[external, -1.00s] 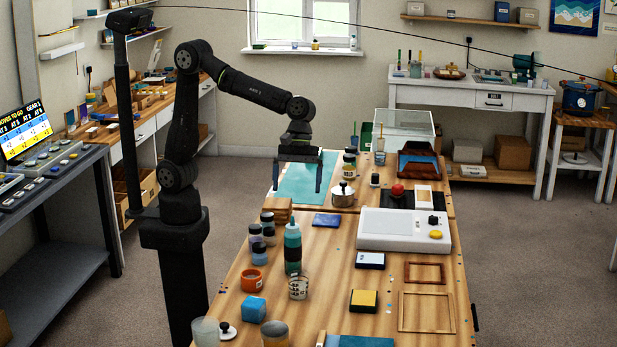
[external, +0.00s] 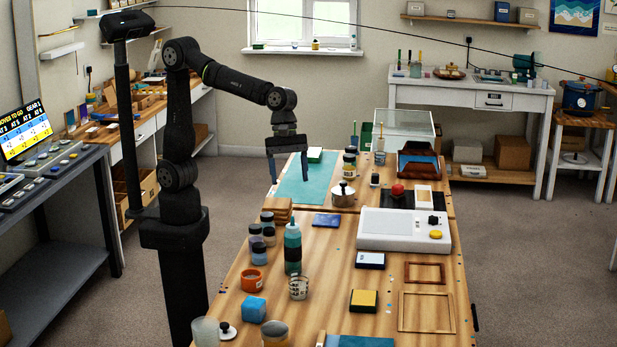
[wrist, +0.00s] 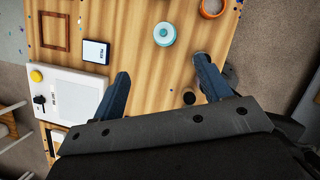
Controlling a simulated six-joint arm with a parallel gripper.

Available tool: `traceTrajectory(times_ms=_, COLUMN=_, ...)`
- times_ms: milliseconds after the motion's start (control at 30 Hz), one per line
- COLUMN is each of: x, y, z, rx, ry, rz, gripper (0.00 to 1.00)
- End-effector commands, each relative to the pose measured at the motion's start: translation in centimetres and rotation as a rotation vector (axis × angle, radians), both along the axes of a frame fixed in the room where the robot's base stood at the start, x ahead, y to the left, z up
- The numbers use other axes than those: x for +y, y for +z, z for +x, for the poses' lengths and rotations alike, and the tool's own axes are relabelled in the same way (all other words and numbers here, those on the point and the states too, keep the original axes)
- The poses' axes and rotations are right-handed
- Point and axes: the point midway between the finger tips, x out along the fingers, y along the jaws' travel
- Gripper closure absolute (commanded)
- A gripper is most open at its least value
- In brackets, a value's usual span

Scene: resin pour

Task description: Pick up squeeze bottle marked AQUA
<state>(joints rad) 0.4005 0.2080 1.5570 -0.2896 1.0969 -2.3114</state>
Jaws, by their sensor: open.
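A squeeze bottle with teal contents and a pale top (external: 292,246) stands upright on the wooden bench, and any AQUA lettering on it is too small to read. From above, a round teal shape in the wrist view (wrist: 164,35) looks like this bottle, lying ahead between the fingertips. My gripper (external: 289,170) is open and empty, held above the far left of the bench over the teal mat (external: 305,190), clear of the bottle. Its two blue fingers also show spread apart in the wrist view (wrist: 162,70).
Several dark-lidded jars (external: 256,245) stand close to the bottle's left. An orange cup (external: 251,280) and a speckled cup (external: 298,287) are in front of it. A blue tile (external: 326,220) lies behind.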

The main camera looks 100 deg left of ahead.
Motion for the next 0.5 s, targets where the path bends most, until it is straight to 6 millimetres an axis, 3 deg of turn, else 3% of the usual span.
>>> traceTrajectory(times_ms=167, x=-0.7, y=-1.5, z=0.2, rx=0.003, ry=0.024, rz=-0.001, gripper=0.3)
traceTrajectory(times_ms=500, x=-3.2, y=-8.3, z=1.3, rx=0.003, ry=0.021, rz=-0.001, gripper=0.3)
